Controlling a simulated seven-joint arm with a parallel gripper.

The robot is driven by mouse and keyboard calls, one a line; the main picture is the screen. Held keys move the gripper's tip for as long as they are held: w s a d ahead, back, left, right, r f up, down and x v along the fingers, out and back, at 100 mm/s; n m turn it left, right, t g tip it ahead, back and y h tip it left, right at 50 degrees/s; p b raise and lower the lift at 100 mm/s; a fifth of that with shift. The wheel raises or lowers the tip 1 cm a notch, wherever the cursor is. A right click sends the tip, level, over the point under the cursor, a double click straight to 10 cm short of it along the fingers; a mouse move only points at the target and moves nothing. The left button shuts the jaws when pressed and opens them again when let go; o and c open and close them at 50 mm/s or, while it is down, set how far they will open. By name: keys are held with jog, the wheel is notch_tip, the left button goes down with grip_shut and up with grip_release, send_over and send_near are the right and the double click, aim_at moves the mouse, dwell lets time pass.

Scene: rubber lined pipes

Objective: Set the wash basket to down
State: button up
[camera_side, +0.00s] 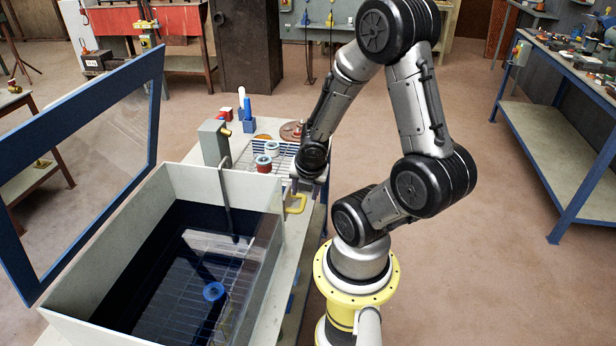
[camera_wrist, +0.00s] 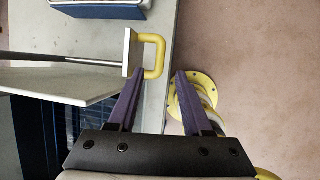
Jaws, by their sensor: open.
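The wash tank (camera_side: 182,181) is an open, pale-walled box with a dark inside. The wash basket (camera_side: 237,250) seems to be the faint wire grid in it; its height is hard to tell through the glossy surface. A blue ring (camera_side: 214,291) shows inside the tank. A yellow handle (camera_side: 296,203) sits outside the tank's right wall, by a dark bent rod (camera_side: 226,195). My gripper (camera_wrist: 160,75) is open and empty. In the wrist view the yellow handle (camera_wrist: 158,55) lies just beyond and between the fingertips, apparently not gripped.
A blue-framed lid (camera_side: 85,118) stands open on the tank's left. Behind the tank are a grey box (camera_side: 213,142), a wire rack with ringed pipe pieces (camera_side: 263,163) and blue parts (camera_side: 247,118). Open floor lies right of the bench.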

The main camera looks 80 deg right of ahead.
jog(key=v, duration=0.7)
jog(key=shift+r, duration=0.15)
jog(key=shift+a, duration=0.1)
dwell(0.6)
